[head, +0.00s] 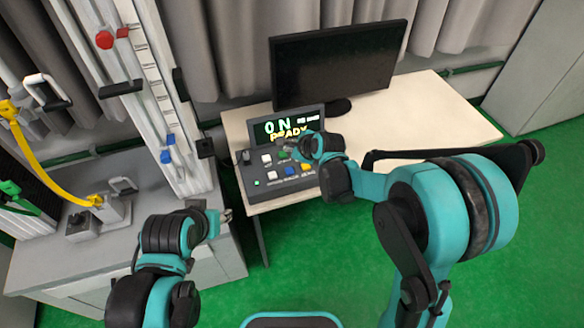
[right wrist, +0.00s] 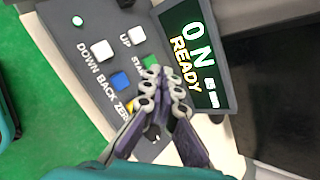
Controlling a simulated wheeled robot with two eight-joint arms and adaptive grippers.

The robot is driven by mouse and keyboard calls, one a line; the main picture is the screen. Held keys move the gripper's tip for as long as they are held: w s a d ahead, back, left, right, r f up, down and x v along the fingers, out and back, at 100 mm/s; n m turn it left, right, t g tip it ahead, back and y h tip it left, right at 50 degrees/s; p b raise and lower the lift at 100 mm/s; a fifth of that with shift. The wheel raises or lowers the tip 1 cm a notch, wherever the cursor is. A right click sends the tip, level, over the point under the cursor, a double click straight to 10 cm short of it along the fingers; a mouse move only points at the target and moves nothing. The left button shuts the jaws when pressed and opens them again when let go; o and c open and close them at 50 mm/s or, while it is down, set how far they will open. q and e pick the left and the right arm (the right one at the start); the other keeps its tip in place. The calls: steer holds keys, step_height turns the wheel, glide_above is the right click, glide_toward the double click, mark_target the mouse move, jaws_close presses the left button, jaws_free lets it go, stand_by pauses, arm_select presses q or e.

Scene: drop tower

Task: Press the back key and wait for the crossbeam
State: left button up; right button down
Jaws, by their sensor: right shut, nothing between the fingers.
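The control box (head: 260,190) stands on the light table, and its screen (head: 288,125) reads "ON" and "READY". The blue back key (right wrist: 121,82) lies in the lower row between the white down key (right wrist: 103,50) and the yellow zero key (right wrist: 137,104). It also shows in the head view (head: 290,171). My right gripper (right wrist: 160,75) is shut and empty, its tips over or beside the green start key (right wrist: 152,62), right of the back key. Contact cannot be told. My left gripper (head: 224,215) is away from the box; its jaws are too small to read. I cannot single out the crossbeam on the tower (head: 155,80).
A black monitor (head: 337,65) stands behind the control box. The tower carries a red knob (head: 104,40), a dark bar (head: 120,88) and blue parts (head: 167,140). The table's right side (head: 440,110) is clear.

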mark_target(290, 172)
steer(key=shift+f, duration=0.15)
step_height(290, 172, down, 8)
steer(key=b, duration=0.7)
steer(key=shift+f, duration=0.25)
steer(key=shift+f, duration=0.1)
stand_by(0.8)
steer(key=shift+f+b, duration=0.35)
